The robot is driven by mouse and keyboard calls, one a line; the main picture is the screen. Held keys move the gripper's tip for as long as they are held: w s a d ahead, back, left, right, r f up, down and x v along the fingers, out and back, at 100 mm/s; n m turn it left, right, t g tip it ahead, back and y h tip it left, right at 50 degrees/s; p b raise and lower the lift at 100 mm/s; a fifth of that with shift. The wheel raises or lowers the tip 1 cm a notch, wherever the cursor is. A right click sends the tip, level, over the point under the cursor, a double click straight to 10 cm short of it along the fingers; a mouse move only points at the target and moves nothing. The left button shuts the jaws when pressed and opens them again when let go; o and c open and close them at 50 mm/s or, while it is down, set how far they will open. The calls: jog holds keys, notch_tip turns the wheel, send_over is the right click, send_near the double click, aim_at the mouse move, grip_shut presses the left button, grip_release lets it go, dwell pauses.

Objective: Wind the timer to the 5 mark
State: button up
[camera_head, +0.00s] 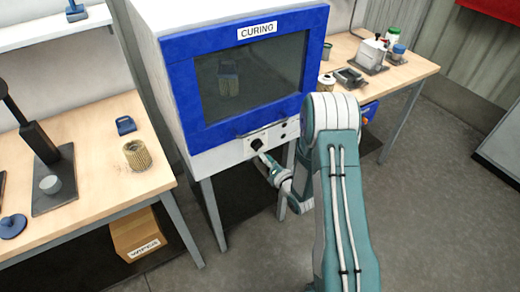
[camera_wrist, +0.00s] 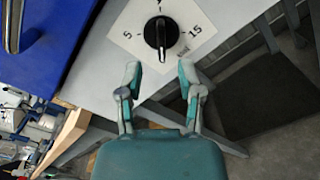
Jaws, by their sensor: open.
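The timer is a black knob (camera_wrist: 160,32) on a white dial plate (camera_wrist: 128,20) in the wrist view. The 5 mark (camera_wrist: 127,35) is left of the knob and a 15 mark is to its right. The knob's bar lies roughly upright in that picture, between the two marks; which end points is unclear. My gripper (camera_wrist: 160,73) is open and empty, its two fingers just below the knob in the picture, with no clear contact. In the head view the knob (camera_head: 257,144) is under the curing oven's door, and my gripper (camera_head: 264,160) is close to it.
The curing oven (camera_head: 180,100) has a blue-framed window door with a handle bar above the knob. A left bench (camera_head: 95,195) holds a pleated filter cartridge (camera_head: 137,155) and a press. A right bench (camera_head: 405,72) holds containers. A cardboard box (camera_head: 137,235) sits below the left bench.

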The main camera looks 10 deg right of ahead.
aim_at(260, 148)
jog(key=x, duration=0.4)
jog(key=shift+w, duration=0.45)
grip_shut()
